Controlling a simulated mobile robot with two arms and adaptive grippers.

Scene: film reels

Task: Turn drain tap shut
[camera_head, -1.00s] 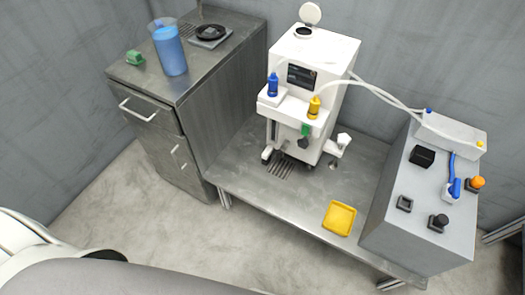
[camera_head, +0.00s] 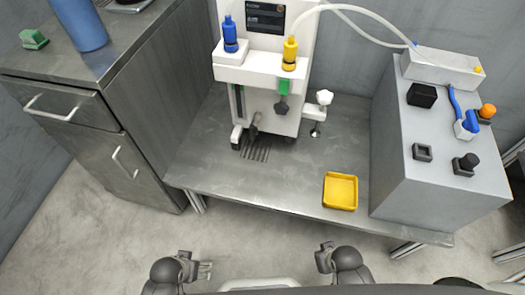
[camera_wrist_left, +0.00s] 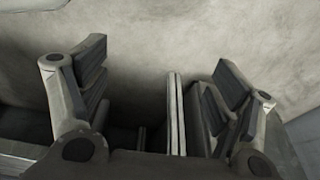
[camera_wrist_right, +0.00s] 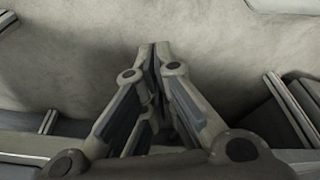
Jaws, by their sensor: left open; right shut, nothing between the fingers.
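The white machine (camera_head: 262,100) stands on the metal bench, with a blue fitting (camera_head: 230,34) and a yellow fitting (camera_head: 290,52) on its front ledge. Below the ledge are a green part with a dark knob (camera_head: 282,106) and a dark lever-like part (camera_head: 254,124) near the grate. A white knobbed fitting (camera_head: 323,98) sticks out at the right. I cannot tell which is the drain tap. My left gripper (camera_head: 203,270) is open and empty, also in the left wrist view (camera_wrist_left: 158,65). My right gripper (camera_head: 323,258) is shut and empty, as the right wrist view (camera_wrist_right: 153,50) shows. Both are in front of the bench, far from the machine.
A yellow tray (camera_head: 340,191) lies near the bench's front edge. A grey control box (camera_head: 435,150) with knobs stands at the right. A metal cabinet (camera_head: 90,125) at the left carries a blue jug (camera_head: 78,24) and a green object (camera_head: 33,39). Floor is open ahead of the bench.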

